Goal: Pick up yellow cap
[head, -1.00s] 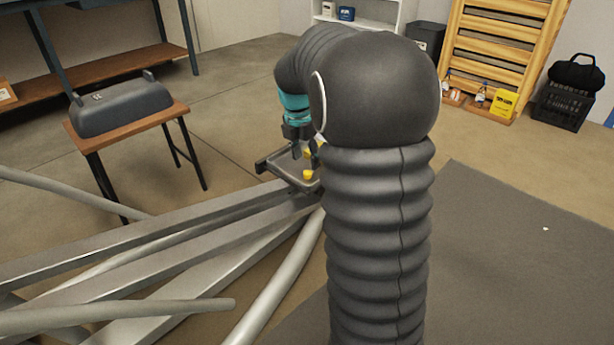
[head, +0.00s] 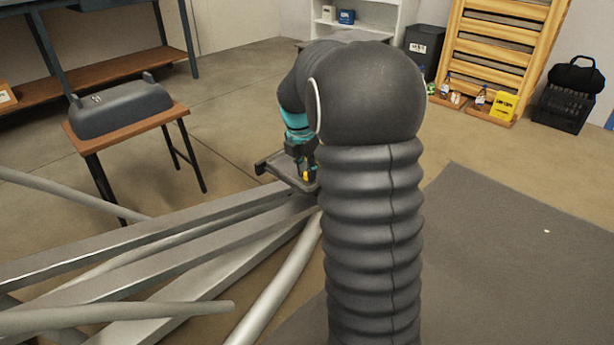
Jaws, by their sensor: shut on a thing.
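The yellow cap (head: 306,176) shows as a small yellow patch low between the fingers of my gripper (head: 303,170). My gripper is shut on it, down at the grey tray-like pedal platform (head: 274,168) of the elliptical. My arm covers the right part of the platform. Whether the cap still touches the platform cannot be told at this size.
Long grey metal beams (head: 150,243) and tubes of the machine fill the lower left. A small wooden table (head: 128,133) with a dark grey cover (head: 122,106) stands at the left. A grey mat (head: 500,260) lies at the right. Wooden shelving (head: 503,50) stands at the back.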

